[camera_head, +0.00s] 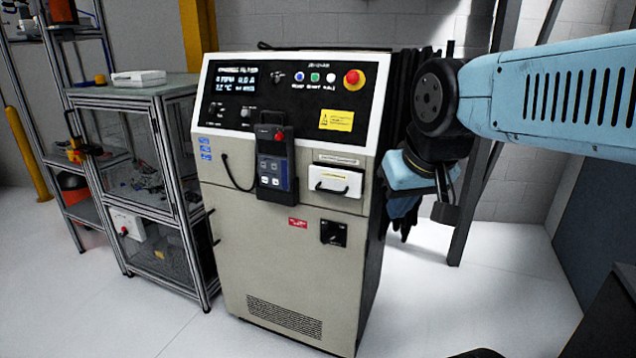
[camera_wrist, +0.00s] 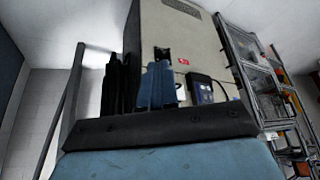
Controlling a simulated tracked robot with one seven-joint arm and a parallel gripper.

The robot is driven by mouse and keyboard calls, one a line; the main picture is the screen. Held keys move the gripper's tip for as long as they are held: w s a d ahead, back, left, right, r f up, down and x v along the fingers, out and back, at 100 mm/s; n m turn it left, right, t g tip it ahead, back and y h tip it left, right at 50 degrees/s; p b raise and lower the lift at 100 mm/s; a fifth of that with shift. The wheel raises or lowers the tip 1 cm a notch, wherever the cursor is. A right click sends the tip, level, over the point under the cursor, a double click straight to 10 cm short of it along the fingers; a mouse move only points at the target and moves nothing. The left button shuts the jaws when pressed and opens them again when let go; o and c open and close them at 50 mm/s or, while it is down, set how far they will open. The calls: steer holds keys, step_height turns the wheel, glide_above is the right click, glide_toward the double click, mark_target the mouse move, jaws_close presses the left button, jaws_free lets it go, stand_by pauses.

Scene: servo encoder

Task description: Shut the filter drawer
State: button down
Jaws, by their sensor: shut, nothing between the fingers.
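The filter drawer (camera_head: 338,182) is a small white drawer with a black handle and a yellow label, at the upper right of the beige cabinet's front. Its front seems to stand out a little from the panel. My gripper (camera_head: 404,208) has blue fingers, is shut and empty, and hangs to the right of the drawer, apart from it in the head view. In the wrist view the cabinet appears upside down, and my gripper (camera_wrist: 161,68) covers part of the drawer (camera_wrist: 181,95).
A handheld pendant (camera_head: 275,165) with a cable hangs left of the drawer. A dark rotary switch (camera_head: 333,233) sits below it. Black hanging items (camera_wrist: 113,85) line the cabinet's side near my gripper. A framed cart (camera_head: 140,190) stands at left. The floor in front is clear.

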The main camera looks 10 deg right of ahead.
steer(key=shift+w+a, duration=0.15)
